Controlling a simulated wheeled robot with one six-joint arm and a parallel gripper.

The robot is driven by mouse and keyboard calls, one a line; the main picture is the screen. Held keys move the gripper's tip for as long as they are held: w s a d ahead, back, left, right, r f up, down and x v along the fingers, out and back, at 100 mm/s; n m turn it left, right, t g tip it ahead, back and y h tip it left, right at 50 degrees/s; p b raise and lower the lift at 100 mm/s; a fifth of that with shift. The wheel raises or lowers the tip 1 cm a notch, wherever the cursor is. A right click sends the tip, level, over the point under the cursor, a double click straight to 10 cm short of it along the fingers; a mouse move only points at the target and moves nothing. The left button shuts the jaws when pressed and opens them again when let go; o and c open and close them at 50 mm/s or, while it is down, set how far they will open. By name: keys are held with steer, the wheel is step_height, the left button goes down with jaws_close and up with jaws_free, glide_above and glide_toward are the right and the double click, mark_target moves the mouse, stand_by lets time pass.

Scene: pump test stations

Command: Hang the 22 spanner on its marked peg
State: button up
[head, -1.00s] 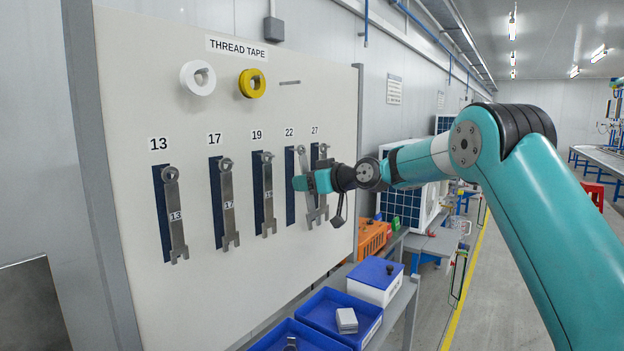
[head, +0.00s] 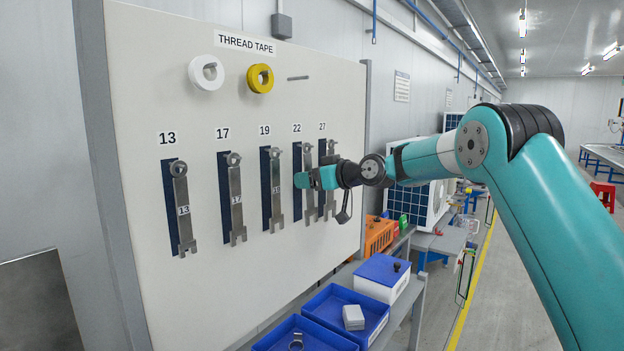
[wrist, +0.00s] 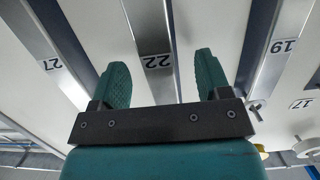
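The 22 spanner (head: 308,158) hangs upright by its ring on the board under the 22 label (head: 297,128), beside its dark blue marking strip (head: 297,158). My gripper (head: 302,180) is at the spanner's middle, in front of the board. In the wrist view my gripper (wrist: 160,62) is open, with one finger on each side of the 22 spanner (wrist: 149,30). Gaps show between the spanner and both fingers. The peg itself is too small to make out clearly.
The 19 spanner (head: 275,190) hangs to the left and the 27 spanner (head: 332,160) close to the right. The 17 (head: 236,200) and 13 (head: 182,210) spanners hang further left. Blue trays (head: 335,305) and a blue-lidded box (head: 382,280) stand below the board.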

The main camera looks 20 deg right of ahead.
steer(key=b+v, duration=0.7)
steer(key=v, duration=0.9)
steer(key=s+a+f+g+h, duration=0.1)
steer(key=s+a+f+g, duration=0.65)
steer(key=s+a, duration=0.75)
steer(key=s+f+g+h, duration=0.1)
steer(key=s+f, duration=0.3)
steer(key=s, duration=0.3)
steer(key=s+a+f+g+h, duration=0.1)
steer(key=s+f, duration=0.3)
steer(key=s, duration=0.4)
steer(key=s+f+g+h, duration=0.2)
steer(key=s+f, duration=0.3)
steer(key=s, duration=0.3)
steer(key=shift+a+g, duration=0.35)
steer(key=shift+g, duration=0.2)
steer(key=shift+r, duration=0.1)
